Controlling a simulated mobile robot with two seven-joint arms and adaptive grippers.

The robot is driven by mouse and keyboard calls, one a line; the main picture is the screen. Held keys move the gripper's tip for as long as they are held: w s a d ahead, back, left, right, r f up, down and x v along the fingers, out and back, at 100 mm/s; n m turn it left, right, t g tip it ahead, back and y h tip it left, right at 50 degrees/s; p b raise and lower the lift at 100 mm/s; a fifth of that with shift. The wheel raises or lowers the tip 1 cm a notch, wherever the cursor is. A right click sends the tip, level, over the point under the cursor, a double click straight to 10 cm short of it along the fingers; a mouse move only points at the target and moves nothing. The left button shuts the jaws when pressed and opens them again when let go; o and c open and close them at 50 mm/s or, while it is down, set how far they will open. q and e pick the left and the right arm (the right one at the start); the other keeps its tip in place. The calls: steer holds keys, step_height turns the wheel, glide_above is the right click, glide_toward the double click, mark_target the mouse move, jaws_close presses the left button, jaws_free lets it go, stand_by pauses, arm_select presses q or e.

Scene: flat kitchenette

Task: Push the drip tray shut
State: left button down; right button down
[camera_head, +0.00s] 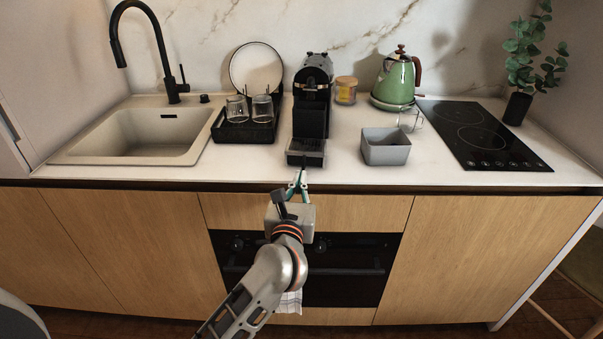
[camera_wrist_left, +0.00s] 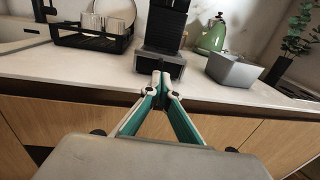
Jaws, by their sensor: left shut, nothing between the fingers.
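The black coffee machine (camera_head: 313,95) stands on the counter with its drip tray (camera_head: 306,153) at its front, near the counter's front edge. The tray juts out from under the machine; it also shows in the left wrist view (camera_wrist_left: 148,57). My left gripper (camera_head: 299,174) is shut and empty, just in front of the tray. In the left wrist view its fingertips (camera_wrist_left: 161,75) overlap the tray's front, and I cannot tell whether they touch it. My right gripper is in neither view.
A grey square container (camera_head: 386,147) sits right of the tray, with a glass cup (camera_head: 410,120) behind it. A black dish rack (camera_head: 243,128) with glasses stands left of the machine, beside the sink (camera_head: 140,135). The green kettle (camera_head: 396,80) and black hob (camera_head: 480,135) are further right.

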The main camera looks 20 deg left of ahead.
mark_target(306, 152)
arm_select(q)
steer(key=shift+w+a, duration=0.2)
steer(key=shift+w, duration=1.25)
steer(key=w, duration=0.3)
steer(key=w+a+b, duration=0.1)
steer(key=w, duration=0.2)
steer(key=w+b, duration=0.1)
steer(key=w, duration=0.2)
steer(key=shift+w+a+f, duration=0.1)
steer(key=shift+a, duration=0.2)
steer(key=shift+w, duration=0.15)
steer(key=shift+r, duration=0.2)
